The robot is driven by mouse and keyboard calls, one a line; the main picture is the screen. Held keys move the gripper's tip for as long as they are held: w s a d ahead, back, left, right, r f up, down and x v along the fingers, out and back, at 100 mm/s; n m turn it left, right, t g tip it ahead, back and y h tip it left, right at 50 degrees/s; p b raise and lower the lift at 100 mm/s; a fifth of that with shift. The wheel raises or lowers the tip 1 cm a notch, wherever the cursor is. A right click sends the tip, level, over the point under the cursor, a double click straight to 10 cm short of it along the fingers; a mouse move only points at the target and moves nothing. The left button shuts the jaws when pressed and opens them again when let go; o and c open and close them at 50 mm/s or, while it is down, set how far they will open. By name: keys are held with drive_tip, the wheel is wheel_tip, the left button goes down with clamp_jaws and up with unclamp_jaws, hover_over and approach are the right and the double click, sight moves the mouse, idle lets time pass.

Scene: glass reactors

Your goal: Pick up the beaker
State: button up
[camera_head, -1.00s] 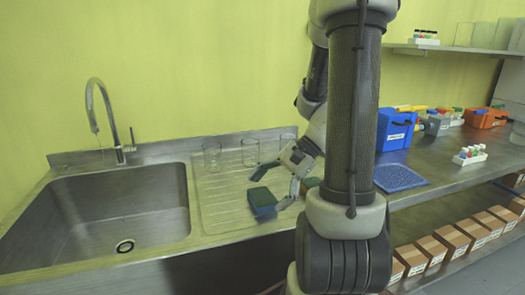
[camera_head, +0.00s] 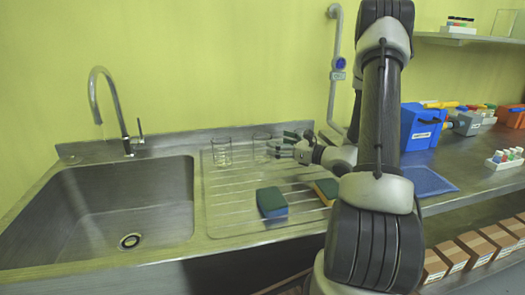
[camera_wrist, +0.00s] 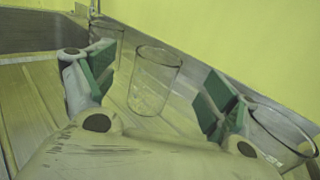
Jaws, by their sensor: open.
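Three clear glass beakers stand upright in a row on the ribbed drainboard (camera_head: 232,216) beside the wall. The left beaker (camera_head: 221,152) stands free. The middle beaker (camera_head: 261,147) is just left of my gripper (camera_head: 284,146). In the wrist view, the middle beaker (camera_wrist: 153,82) shows between the two green-padded fingers of my open gripper (camera_wrist: 155,88), beyond their tips, with no contact visible. Another beaker (camera_wrist: 106,40) is partly behind the left finger. The third beaker (camera_wrist: 284,135) is beside the right finger; in the head view my gripper mostly hides it.
A blue-and-green sponge (camera_head: 271,203) and a yellow-and-green sponge (camera_head: 327,191) lie on the drainboard. The sink (camera_head: 105,215) with its tap (camera_head: 118,115) is left. A blue mat (camera_head: 428,181) and a blue bin (camera_head: 420,127) are right. The wall is close behind the beakers.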

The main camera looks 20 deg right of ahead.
sight(255, 135)
drive_tip(key=x, duration=0.7)
drive_tip(key=shift+w+a+r, duration=0.15)
drive_tip(key=shift+w, duration=0.05)
drive_tip(key=shift+c, duration=0.2)
drive_tip(key=c, duration=1.4)
